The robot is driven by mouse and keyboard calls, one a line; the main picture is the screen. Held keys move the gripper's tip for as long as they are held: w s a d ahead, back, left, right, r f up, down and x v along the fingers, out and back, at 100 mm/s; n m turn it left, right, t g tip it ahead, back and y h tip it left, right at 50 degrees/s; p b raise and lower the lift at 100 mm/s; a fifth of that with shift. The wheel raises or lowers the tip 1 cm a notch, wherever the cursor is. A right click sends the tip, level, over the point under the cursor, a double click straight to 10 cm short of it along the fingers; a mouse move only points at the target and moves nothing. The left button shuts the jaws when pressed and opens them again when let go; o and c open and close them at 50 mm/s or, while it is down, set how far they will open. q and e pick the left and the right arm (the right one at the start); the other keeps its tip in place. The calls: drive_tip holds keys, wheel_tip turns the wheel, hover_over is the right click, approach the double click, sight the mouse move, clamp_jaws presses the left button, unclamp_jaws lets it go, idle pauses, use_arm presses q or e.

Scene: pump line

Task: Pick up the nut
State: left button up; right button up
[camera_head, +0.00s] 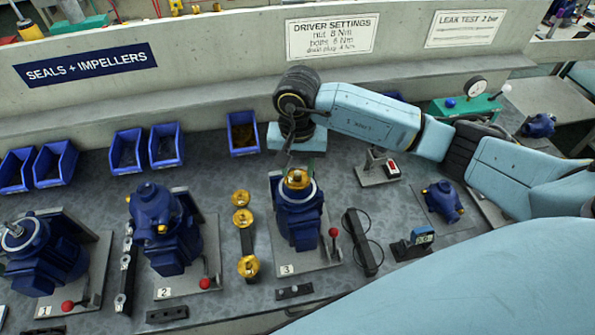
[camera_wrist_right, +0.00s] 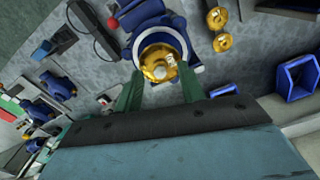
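The pump at station 3 (camera_head: 299,218) is blue with a gold impeller (camera_head: 299,180) in its open top. In the right wrist view, a small pale piece that looks like the nut (camera_wrist_right: 171,59) sits on the gold impeller (camera_wrist_right: 155,68), right of its middle. My right gripper (camera_head: 287,158) is just above this pump, pointing down. Its two green fingers (camera_wrist_right: 160,76) are apart in the wrist view, one on each side of the impeller, with nothing between the tips that I can see held. My left gripper is not in view.
Blue bins (camera_head: 163,145) line the back of the bench. Pumps at stations 1 (camera_head: 45,255) and 2 (camera_head: 165,230) stand to the left. Gold impellers (camera_head: 242,219) stand in a row beside station 3. A red-knobbed lever (camera_head: 333,233) is close on its right.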

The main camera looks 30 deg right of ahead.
drive_tip(key=shift+f+b, duration=0.2)
drive_tip(key=shift+b, duration=0.3)
idle(0.4)
clamp_jaws()
